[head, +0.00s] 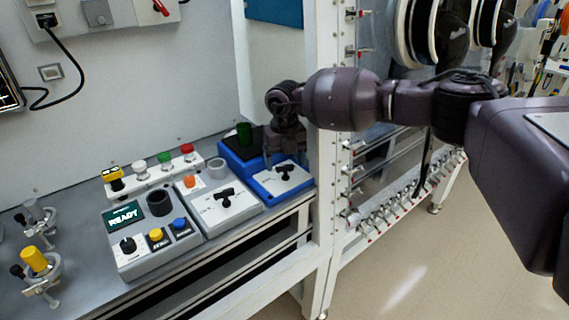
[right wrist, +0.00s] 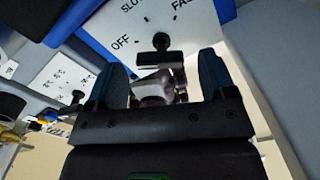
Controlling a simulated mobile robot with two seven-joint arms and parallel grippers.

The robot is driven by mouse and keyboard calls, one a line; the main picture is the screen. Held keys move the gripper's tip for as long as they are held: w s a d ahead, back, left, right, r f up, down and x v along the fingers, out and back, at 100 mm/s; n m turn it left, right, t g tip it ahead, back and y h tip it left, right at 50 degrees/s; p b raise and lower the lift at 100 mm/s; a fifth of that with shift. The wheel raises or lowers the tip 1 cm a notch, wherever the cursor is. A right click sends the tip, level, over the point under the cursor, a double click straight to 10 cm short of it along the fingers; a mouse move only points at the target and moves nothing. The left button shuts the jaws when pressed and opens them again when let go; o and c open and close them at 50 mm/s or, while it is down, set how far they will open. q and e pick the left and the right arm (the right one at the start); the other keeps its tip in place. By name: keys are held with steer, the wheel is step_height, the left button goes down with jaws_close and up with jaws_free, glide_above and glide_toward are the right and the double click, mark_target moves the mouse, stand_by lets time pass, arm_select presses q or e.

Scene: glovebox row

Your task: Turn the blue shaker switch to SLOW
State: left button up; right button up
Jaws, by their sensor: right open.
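In the right wrist view the switch (right wrist: 160,57) sits below the marks OFF, SLOW and FAST. I cannot tell which mark it points to. My right gripper (head: 284,158) is over the panel, close behind the switch. In the right wrist view its open fingers (right wrist: 163,80) stand either side of the switch's line, with nothing held. My left gripper is out of view.
A grey device (head: 218,208) with a similar black switch stands left of the shaker. A white frame post (head: 322,120) stands close to the right of the shaker, beside my right arm.

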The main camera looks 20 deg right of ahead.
steer(key=shift+f, duration=0.55)
